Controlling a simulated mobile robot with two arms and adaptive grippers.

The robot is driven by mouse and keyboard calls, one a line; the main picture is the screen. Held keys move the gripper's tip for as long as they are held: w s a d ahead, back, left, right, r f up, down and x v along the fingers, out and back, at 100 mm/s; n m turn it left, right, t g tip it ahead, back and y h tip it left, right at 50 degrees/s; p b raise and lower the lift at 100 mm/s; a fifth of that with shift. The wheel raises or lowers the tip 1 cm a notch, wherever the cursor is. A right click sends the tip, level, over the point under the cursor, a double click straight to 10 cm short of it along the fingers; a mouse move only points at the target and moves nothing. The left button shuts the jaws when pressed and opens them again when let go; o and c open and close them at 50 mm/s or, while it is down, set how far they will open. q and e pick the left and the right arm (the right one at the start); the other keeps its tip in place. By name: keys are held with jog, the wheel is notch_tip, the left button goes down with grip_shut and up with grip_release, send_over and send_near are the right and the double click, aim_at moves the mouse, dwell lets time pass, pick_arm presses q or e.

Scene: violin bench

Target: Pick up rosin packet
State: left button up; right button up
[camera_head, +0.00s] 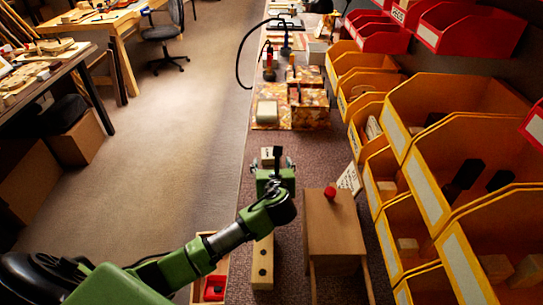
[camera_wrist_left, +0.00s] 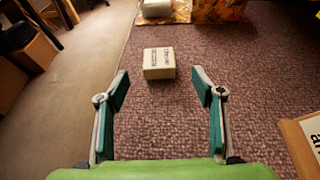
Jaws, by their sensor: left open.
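The rosin packet is probably the small cream box with dark print (camera_wrist_left: 159,62) lying on the brown bench mat in the left wrist view. It also shows in the head view as a small pale box (camera_head: 267,152) just beyond my gripper. My left gripper (camera_head: 277,161) is open and empty over the bench. In the wrist view its two fingers (camera_wrist_left: 160,88) stand wide apart, with the box ahead of them, centred between the tips and apart from them. My right gripper is not in view.
A wooden stand (camera_head: 333,222) with a red ball (camera_head: 330,193) is right of my arm. Yellow bins (camera_head: 398,195) line the right side. Patterned boxes (camera_head: 310,110) and a pale green block (camera_head: 266,111) lie farther back. The mat around the packet is clear.

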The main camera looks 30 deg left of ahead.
aim_at(270, 155)
pick_arm(q)
jog(key=x, duration=0.2)
jog(key=shift+w+a+f, duration=0.15)
jog(key=shift+w+f, duration=0.1)
jog(key=shift+w, duration=0.05)
jog(key=shift+w+a+f, duration=0.1)
jog(key=shift+w, duration=0.1)
jog(key=shift+w+a+f, duration=0.2)
jog(key=shift+w+a, duration=0.15)
jog(key=shift+w, duration=0.05)
jog(key=x, duration=0.3)
jog(key=shift+w+a+f+b, duration=0.1)
jog(key=shift+a+f+b, duration=0.1)
jog(key=shift+b, duration=0.15)
jog(key=shift+w+a+f, duration=0.1)
jog(key=shift+w, duration=0.15)
jog(key=c, duration=1)
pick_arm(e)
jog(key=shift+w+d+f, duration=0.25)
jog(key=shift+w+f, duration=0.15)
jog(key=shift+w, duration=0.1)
